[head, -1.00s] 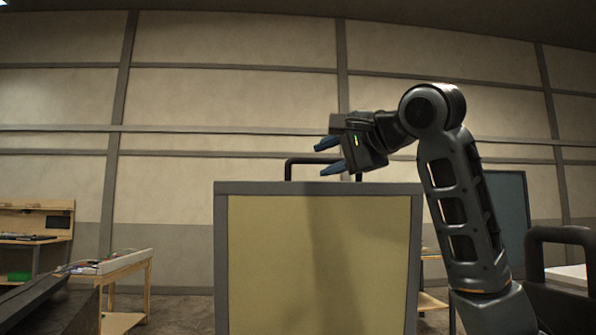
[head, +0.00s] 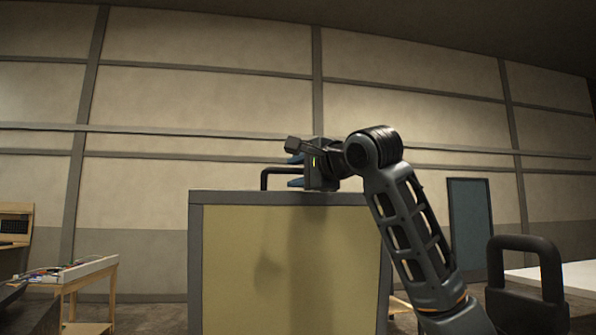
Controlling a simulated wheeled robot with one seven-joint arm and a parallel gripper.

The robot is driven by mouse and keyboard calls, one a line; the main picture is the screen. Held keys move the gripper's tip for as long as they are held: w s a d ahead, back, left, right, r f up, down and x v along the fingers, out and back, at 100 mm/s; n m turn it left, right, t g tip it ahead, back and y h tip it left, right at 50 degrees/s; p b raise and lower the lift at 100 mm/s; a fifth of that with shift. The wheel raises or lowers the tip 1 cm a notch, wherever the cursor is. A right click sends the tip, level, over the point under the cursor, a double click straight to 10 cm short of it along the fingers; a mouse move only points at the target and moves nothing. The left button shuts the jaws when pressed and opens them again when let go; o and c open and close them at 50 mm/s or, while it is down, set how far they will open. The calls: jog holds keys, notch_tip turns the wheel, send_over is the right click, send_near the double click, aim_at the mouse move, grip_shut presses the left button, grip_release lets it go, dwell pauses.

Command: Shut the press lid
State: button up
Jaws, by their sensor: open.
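The press lid (head: 330,270) stands raised as an upright yellow panel in a grey frame, facing me. A black bar handle (head: 264,179) rises from its top edge. My gripper (head: 293,171) is at that top edge, pointing left, with its blue-tipped fingers apart. In the picture the handle's upper bar runs between the two fingers. I cannot tell whether either finger touches it. The right part of the handle is hidden behind my gripper. The press body below and behind the lid is hidden.
A wooden table (head: 90,271) with a pale box on it stands at the left. A wooden shelf unit (head: 14,228) is at the far left edge. A blue-grey door-like panel (head: 470,222) is on the back wall at the right. Open floor shows between the left table and the lid.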

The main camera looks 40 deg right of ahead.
grip_shut()
dwell(0.3)
dwell(0.3)
